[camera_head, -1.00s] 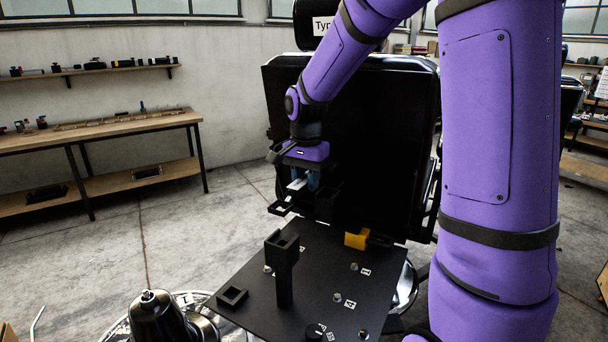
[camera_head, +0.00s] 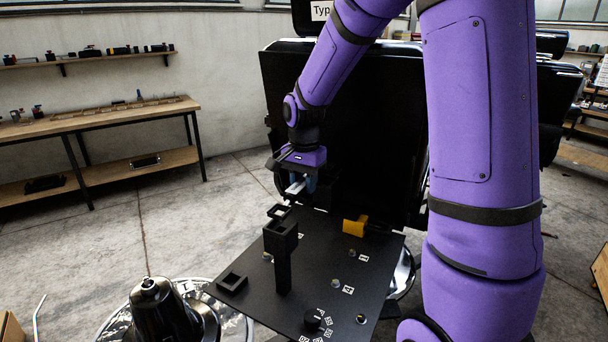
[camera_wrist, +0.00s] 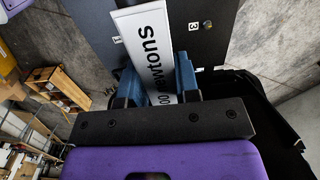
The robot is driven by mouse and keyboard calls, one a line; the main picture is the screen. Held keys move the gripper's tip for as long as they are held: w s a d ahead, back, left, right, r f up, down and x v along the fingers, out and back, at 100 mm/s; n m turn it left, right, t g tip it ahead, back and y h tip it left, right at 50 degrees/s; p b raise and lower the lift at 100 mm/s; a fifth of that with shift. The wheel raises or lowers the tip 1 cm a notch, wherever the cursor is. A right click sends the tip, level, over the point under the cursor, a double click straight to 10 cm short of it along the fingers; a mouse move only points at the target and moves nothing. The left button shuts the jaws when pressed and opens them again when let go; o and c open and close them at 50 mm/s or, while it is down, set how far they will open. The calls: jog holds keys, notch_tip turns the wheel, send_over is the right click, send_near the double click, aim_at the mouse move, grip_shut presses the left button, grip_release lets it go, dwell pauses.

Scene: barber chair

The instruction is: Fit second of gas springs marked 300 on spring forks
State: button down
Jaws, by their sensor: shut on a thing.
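My gripper (camera_head: 299,186) is above the far left edge of a black panel, in front of a large black chair back (camera_head: 345,120). It is shut on a gas spring with a white label, seen in the wrist view between the blue fingers (camera_wrist: 150,45). In the head view only a small pale part of the spring shows. I cannot make out the spring forks for certain.
The black panel (camera_head: 345,262) carries a tall black square post (camera_head: 282,255), a low black square socket (camera_head: 232,283), a yellow block (camera_head: 355,226) and a black dial (camera_head: 312,319). A dark conical part (camera_head: 158,310) stands at the front left. A wooden bench (camera_head: 100,118) is further left.

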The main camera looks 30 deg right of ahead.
aim_at(304, 194)
jog(key=shift+f, duration=0.7)
jog(key=shift+f, duration=0.85)
dwell(1.4)
jog(key=shift+r, duration=0.15)
jog(key=shift+r, duration=0.35)
dwell(0.6)
jog(key=shift+f, duration=0.5)
dwell(1.1)
jog(key=shift+r, duration=0.2)
jog(key=shift+r, duration=0.3)
